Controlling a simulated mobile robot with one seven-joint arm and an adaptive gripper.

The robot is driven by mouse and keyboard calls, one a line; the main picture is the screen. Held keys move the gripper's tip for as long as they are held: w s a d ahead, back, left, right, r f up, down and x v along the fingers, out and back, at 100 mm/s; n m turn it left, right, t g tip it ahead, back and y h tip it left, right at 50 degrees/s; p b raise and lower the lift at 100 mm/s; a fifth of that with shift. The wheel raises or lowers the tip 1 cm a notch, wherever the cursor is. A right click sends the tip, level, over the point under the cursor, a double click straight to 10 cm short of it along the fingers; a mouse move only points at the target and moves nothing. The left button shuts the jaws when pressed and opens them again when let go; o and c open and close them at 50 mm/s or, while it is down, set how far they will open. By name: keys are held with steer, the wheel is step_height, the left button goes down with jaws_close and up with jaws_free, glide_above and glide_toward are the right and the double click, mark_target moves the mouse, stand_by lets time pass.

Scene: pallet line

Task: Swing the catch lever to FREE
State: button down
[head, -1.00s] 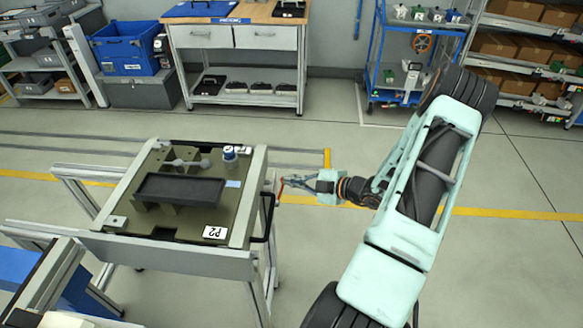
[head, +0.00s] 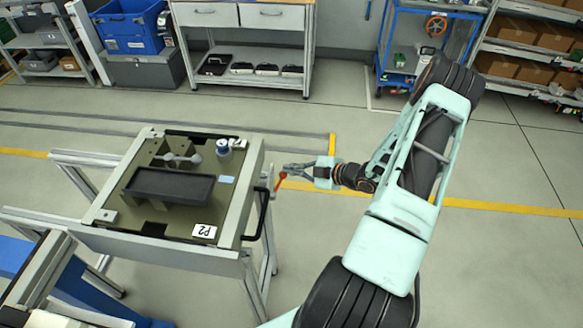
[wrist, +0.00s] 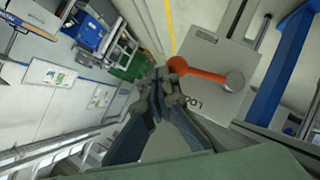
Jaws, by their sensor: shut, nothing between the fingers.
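The catch lever is a red-orange arm (head: 281,181) on the right side of the pallet stand. In the wrist view the lever (wrist: 203,72) runs from an orange round end to a grey round hub on a pale plate (wrist: 205,105). The plate carries lettering starting "LO", partly hidden by my gripper. My gripper (head: 286,168) is shut and empty, its tips close beside the lever's orange end. In the wrist view the closed fingertips (wrist: 163,88) sit just below and left of that end; I cannot tell whether they touch it.
The stand (head: 252,190) bears a pallet marked P2 with a dark tray (head: 170,186) and a blue-white cylinder (head: 223,147). A black handle (head: 262,214) projects from the stand's right side below the lever. Open floor lies right of the stand.

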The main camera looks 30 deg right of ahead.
steer(key=shift+w+d+f+b, duration=0.2)
steer(key=shift+w+f+b, duration=0.1)
steer(key=shift+f, duration=0.5)
steer(key=s+d+r+p, duration=0.2)
steer(key=s+d+r, duration=0.2)
steer(key=d+r, duration=0.4)
steer(key=shift+r, duration=0.8)
steer(key=shift+s, duration=0.1)
